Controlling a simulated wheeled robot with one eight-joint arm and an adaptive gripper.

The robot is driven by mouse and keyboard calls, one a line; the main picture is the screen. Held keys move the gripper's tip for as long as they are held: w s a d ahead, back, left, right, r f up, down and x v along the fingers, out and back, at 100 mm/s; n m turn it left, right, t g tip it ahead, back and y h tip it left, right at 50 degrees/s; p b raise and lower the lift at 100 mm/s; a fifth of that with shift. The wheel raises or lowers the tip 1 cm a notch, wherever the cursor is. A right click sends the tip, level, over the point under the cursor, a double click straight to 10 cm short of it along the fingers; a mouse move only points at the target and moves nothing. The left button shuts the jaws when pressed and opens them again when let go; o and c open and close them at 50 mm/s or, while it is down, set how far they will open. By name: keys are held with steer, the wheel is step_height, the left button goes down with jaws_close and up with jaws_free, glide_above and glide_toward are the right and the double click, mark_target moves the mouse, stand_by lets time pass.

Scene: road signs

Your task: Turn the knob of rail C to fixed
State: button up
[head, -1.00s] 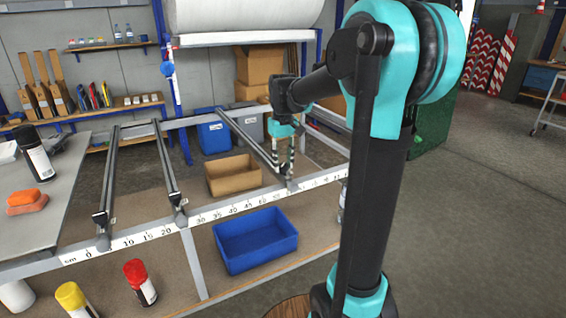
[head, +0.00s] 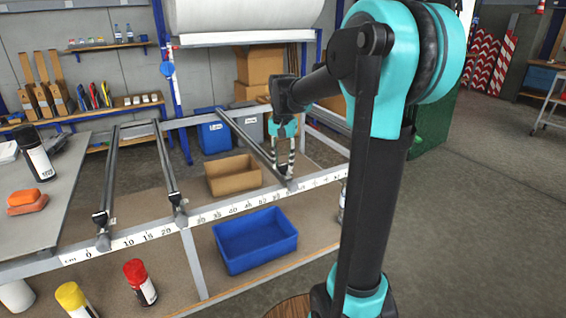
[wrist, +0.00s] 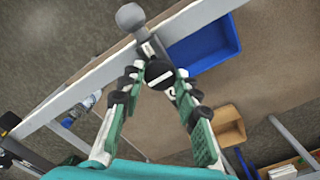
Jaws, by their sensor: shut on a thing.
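The rightmost of three rails (head: 243,138) runs from the back of the frame to its white front bar with a centimetre scale. I cannot read a letter on it. Near its front end sits a dark round knob (wrist: 158,74) with a white line across its face, seen in the wrist view. My gripper (head: 284,170) points down over this rail end. In the wrist view its green-padded fingers (wrist: 157,82) stand on both sides of the knob, their tips shut on it. The fingers partly hide the knob's rim and any marks around it.
Two other rails (head: 109,190) (head: 169,172) lie to the left on the frame. A blue crate (head: 255,262) and a cardboard box (head: 232,188) stand on the lower shelf. A grey table (head: 62,195) with a black-capped bottle is at the left.

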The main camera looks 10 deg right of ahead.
mark_target(283, 165)
stand_by(0.4)
steer(key=o, duration=1.2)
steer(key=shift+c, duration=0.2)
step_height(283, 165, up, 12)
